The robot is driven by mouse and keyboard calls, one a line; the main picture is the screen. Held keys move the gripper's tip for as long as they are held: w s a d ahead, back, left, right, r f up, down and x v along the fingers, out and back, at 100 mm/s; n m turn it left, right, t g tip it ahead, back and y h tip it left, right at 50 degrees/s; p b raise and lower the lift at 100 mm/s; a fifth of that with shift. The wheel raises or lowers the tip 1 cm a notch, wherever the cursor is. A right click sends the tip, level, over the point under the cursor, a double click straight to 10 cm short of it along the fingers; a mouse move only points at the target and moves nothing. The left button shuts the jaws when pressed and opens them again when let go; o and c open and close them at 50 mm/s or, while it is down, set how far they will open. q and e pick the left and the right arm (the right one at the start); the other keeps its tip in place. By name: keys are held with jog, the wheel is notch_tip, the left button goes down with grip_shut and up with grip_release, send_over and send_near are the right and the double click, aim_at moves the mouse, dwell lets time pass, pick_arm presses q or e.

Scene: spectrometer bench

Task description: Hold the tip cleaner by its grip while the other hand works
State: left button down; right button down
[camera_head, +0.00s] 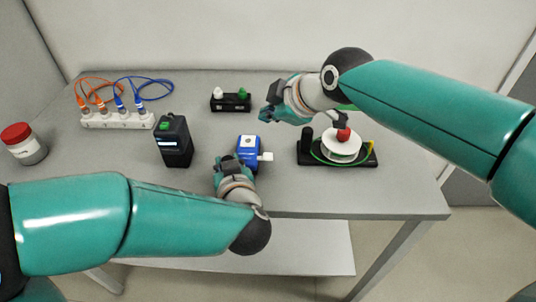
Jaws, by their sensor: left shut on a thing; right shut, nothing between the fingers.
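The tip cleaner (249,149) looks to be the small blue block with a pale top and a white tab on its right side, near the front middle of the table. My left gripper (228,163) comes from the front and is shut on it at its left front side. The fingertips and the exact grip point are partly hidden. My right gripper (264,116) is shut and empty, in the air behind and to the right of the tip cleaner, apart from it.
A black device (173,148) with a green top stands left of the tip cleaner. A black block (230,104) with white and green caps is behind. A white reel (340,151) on a black base is right. A white strip (118,121) with orange and blue cables and a red-lidded jar (24,146) are left.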

aim_at(265, 153)
jog(key=shift+f, duration=0.15)
jog(key=shift+f, duration=4.25)
jog(key=shift+f, duration=0.35)
jog(key=shift+f, duration=0.95)
jog(key=shift+r, duration=1.4)
jog(key=shift+r, duration=2.5)
